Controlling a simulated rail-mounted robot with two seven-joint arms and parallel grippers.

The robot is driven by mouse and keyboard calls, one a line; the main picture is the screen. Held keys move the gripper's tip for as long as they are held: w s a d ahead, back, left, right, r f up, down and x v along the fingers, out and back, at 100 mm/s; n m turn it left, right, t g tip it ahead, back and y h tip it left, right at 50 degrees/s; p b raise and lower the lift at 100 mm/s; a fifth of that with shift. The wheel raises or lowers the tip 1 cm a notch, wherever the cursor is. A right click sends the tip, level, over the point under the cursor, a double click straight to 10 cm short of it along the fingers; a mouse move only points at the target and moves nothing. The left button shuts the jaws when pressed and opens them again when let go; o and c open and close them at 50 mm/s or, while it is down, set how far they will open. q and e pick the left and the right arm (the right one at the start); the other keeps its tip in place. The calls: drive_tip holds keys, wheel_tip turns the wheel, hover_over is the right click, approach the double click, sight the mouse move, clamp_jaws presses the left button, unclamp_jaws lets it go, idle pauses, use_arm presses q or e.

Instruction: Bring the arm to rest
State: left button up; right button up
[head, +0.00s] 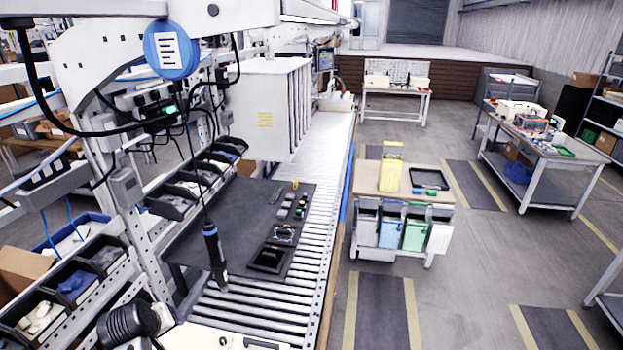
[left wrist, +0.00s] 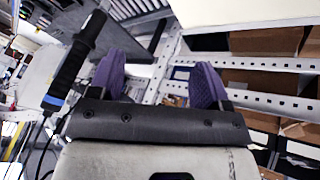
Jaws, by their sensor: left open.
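The black screwdriver (head: 213,252) with a blue ring hangs nearly upright on its cable, in front of the dark mat on the roller conveyor. The blue round balancer (head: 163,62) with a white label is above it. In the left wrist view the screwdriver (left wrist: 75,62) shows at the left, tilted in the picture and outside the fingers. My left gripper (left wrist: 158,78) is open, its two purple fingers wide apart with nothing between them. My left gripper's fingers do not show in the head view. My right gripper is in neither view.
A dark mat (head: 225,222) with a black tray (head: 269,258) and small parts lies on the roller conveyor (head: 322,170). Parts bins (head: 75,283) line the rack at left. A cart (head: 405,190) stands right of the conveyor, with open floor around it.

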use_arm(q)
wheel_tip(320, 180, up, 7)
drive_tip(key=s+d+m+t+y, duration=0.1)
drive_tip(key=s+m+t, duration=0.2)
drive_tip(key=s+d+m+t+h+p, duration=0.1)
drive_tip(key=s+d+m, duration=0.3)
drive_tip(key=s+d, duration=0.5)
drive_tip(key=s+d+f+m+g, duration=0.1)
drive_tip(key=s+f+g, duration=0.1)
drive_tip(key=s+f, duration=0.3)
drive_tip(key=s+d+f+m+g+p, duration=0.1)
drive_tip(key=s+f, duration=0.5)
drive_tip(key=s, duration=0.6)
drive_tip(key=s+d+f+g+h+p, duration=0.1)
drive_tip(key=s+f+g, duration=0.2)
drive_tip(key=s, duration=0.6)
wheel_tip(320, 180, down, 2)
drive_tip(key=shift+d+f+m+g, duration=0.2)
drive_tip(key=shift+d+m+g, duration=0.1)
drive_tip(key=shift+m, duration=0.1)
